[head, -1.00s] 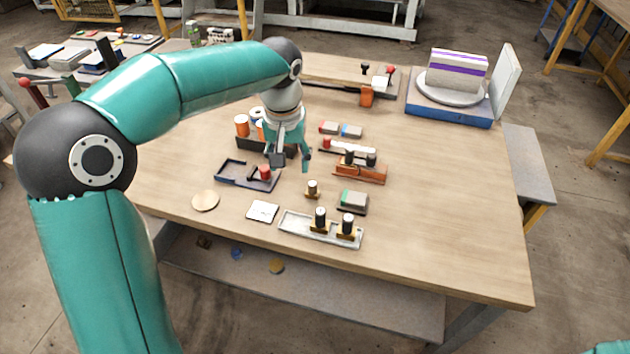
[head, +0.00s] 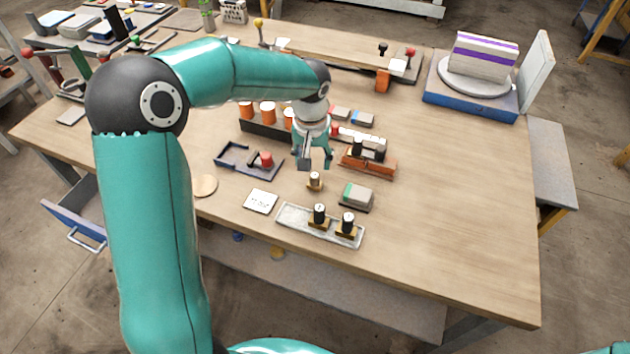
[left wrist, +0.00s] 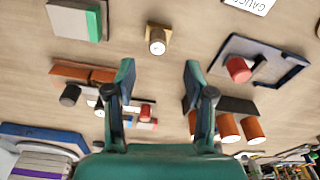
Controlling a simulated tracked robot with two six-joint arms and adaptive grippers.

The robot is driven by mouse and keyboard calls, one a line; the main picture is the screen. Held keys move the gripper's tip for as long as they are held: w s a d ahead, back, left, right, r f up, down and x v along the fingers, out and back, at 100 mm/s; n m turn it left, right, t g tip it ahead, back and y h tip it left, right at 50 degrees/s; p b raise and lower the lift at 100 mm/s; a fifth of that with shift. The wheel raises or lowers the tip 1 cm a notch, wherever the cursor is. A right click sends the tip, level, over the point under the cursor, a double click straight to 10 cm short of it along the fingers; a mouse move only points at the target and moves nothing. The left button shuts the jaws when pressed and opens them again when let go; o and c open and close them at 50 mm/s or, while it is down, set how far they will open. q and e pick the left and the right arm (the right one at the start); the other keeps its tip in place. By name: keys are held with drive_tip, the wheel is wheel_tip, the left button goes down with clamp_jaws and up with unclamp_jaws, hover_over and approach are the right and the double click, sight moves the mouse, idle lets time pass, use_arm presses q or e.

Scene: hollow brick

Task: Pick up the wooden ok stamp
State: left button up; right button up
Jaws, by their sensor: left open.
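A small wooden stamp with a dark-ringed, pale-topped handle (head: 314,181) stands upright alone on the table in the head view. It also shows as a tan block with a round white top in the left wrist view (left wrist: 157,40); its lettering is too small to read. My left gripper (head: 316,163) is open and empty, just above and behind this stamp. In the left wrist view the open fingers (left wrist: 160,70) point toward the stamp, which lies beyond their tips. Two similar stamps (head: 319,215) (head: 347,224) stand in a pale tray (head: 290,218). My right gripper is out of view.
A grey-green block (head: 357,196) is right of the lone stamp, a white card (head: 260,201) left of it. An orange-brown holder (head: 369,166) with dark-topped items stands behind right. A blue tray (head: 232,160) is at left.

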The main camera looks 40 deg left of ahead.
sight(315, 176)
use_arm(q)
drive_tip(key=shift+w+f+p, duration=0.15)
drive_tip(key=shift+f+p, duration=0.1)
drive_tip(key=shift+f, duration=1.55)
drive_tip(key=shift+w+f+p, duration=0.1)
drive_tip(key=shift+f+p, duration=0.1)
drive_tip(key=shift+f, duration=1.55)
drive_tip(key=shift+d, duration=0.1)
clamp_jaws()
